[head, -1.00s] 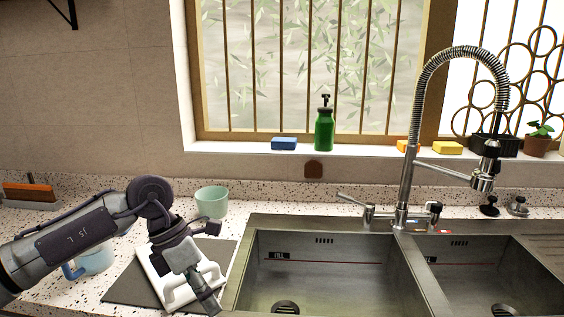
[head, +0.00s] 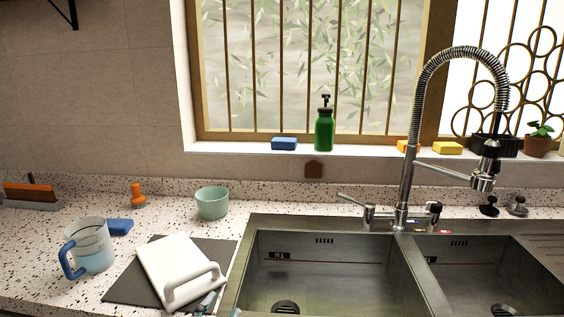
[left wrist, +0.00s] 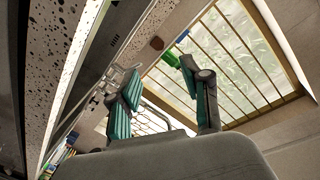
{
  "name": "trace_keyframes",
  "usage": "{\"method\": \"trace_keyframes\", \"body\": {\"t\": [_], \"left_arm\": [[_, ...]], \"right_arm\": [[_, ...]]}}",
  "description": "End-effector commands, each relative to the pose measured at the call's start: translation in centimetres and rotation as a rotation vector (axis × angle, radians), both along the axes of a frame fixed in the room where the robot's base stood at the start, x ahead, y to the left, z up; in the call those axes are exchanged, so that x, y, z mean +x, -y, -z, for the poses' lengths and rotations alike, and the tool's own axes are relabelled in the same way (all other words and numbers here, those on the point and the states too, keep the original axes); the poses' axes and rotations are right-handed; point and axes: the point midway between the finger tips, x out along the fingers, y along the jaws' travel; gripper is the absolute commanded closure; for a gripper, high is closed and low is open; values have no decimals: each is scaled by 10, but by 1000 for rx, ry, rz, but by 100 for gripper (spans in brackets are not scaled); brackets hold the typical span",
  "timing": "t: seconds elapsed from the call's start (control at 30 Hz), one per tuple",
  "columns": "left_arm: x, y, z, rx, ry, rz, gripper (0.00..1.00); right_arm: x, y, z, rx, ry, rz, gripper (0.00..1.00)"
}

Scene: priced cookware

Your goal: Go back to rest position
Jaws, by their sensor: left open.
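My left gripper shows only as small teal-lined fingertips (head: 210,302) at the bottom edge of the head view, near the front handle of a white board (head: 178,262). I cannot tell from the head view whether they touch it. In the left wrist view the two fingers of my left gripper (left wrist: 161,72) stand apart with nothing between them. The white board lies on a dark grey mat (head: 123,284) left of the sink. My right gripper is in neither view.
The double sink (head: 330,238) with a tall spring faucet (head: 407,170) is at the right. A jug with a blue handle (head: 92,252), a mint cup (head: 212,204), a blue sponge (head: 120,227) and an orange object (head: 138,196) stand on the speckled counter (head: 40,262).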

Motion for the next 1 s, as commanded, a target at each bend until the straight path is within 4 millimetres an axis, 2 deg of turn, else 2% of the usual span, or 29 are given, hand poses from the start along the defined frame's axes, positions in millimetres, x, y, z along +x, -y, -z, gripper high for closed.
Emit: {"method": "trace_keyframes", "body": {"t": [0.03,0.1,0.2,0.3,0.5,0.73,1.0], "left_arm": [[-17,-17,34,-46,-147,-62,52],[-43,-36,76,-94,-336,-139,52],[-85,-55,121,-142,-563,-222,52],[-123,-67,151,-172,-731,-280,52],[-188,-79,187,-209,-987,-356,52],[-256,-87,207,-236,-1226,-420,52],[-239,-84,283,-222,-1253,-421,52]], "right_arm": [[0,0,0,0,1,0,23],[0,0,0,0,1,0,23],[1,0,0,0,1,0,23],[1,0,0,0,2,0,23],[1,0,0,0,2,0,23],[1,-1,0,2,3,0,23],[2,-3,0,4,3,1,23]]}}
